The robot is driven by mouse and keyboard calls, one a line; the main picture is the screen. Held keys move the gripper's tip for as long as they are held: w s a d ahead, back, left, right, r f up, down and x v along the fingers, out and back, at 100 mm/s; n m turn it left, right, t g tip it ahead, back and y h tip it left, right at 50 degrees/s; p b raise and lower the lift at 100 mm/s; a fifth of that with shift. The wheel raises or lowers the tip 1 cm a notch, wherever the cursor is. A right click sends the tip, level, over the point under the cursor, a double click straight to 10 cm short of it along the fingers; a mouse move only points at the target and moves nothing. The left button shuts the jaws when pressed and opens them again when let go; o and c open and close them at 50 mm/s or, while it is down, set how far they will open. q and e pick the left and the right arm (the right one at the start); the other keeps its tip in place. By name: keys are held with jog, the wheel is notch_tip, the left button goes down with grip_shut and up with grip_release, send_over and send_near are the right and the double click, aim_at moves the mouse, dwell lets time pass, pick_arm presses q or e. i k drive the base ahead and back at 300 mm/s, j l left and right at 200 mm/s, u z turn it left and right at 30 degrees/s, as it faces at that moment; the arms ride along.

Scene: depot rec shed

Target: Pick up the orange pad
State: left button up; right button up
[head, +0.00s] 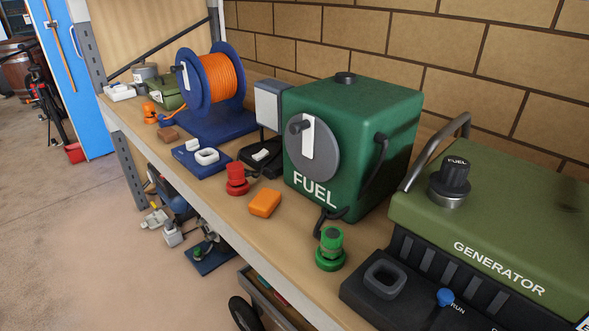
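The orange pad (265,203) is a small rounded block lying flat on the wooden bench (285,228). It sits near the front edge, between a red knob-like fitting (237,180) on its left and a green one (331,247) on its right. Nothing covers it, and it stands apart from both fittings. Neither of my grippers shows in the head view.
Behind the pad stands a large green FUEL box (350,140) with a dark hose loop at its foot. An olive GENERATOR (500,215) fills the right. An orange cable reel (215,80) stands farther left. Open floor (110,235) lies left of the bench.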

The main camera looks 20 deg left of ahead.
aim_at(264, 204)
jog(key=k+j+z, duration=0.1)
jog(key=j+z, duration=0.2)
jog(key=j, duration=0.15)
jog(key=k+j+z, duration=0.1)
jog(key=j+z, duration=0.15)
jog(key=j, duration=0.2)
jog(key=k+j+z, duration=0.15)
jog(key=j+z, duration=0.15)
jog(key=j, duration=0.1)
